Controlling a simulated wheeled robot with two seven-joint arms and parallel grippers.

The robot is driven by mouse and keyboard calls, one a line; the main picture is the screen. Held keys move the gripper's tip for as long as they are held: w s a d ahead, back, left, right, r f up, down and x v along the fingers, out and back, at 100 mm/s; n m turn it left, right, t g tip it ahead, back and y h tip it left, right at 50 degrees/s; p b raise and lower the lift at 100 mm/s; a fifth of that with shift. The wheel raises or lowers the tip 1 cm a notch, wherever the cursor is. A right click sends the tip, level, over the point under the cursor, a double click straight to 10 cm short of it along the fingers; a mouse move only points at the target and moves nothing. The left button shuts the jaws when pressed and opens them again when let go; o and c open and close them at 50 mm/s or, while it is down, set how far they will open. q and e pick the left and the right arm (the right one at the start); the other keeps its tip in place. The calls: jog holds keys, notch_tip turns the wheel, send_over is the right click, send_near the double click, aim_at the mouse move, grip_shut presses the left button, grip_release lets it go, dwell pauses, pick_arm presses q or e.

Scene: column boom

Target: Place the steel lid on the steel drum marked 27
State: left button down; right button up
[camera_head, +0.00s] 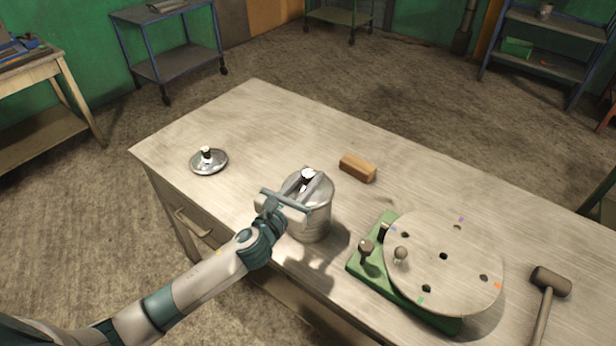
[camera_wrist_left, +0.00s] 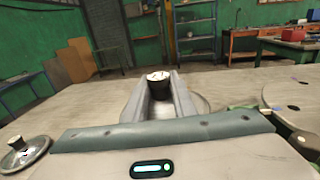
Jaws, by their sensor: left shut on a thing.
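A grey steel drum (camera_head: 315,221) stands upright on the workbench, left of the green fixture. No number is readable on its visible side. My left gripper (camera_head: 306,179) is over its top, shut on the pale-topped black knob (camera_wrist_left: 158,77) of a steel lid. The lid's rim (camera_wrist_left: 203,103) shows beside the fingers in the left wrist view. The lid is level at the drum's mouth; I cannot tell whether it touches the rim. A second steel lid (camera_head: 209,162) with a similar knob lies on the bench to the left, also at left in the wrist view (camera_wrist_left: 24,151). My right gripper is out of view.
A wooden block (camera_head: 358,168) lies behind the drum. A green fixture (camera_head: 367,262) with a round holed plate (camera_head: 445,285) stands to the right, near a mallet (camera_head: 550,283). The bench (camera_head: 260,120) is clear at the back and between the loose lid and drum.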

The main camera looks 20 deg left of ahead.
pick_arm(q)
jog(key=shift+f, duration=0.1)
jog(key=c, duration=1.5)
grip_release()
jog(key=shift+o, duration=0.2)
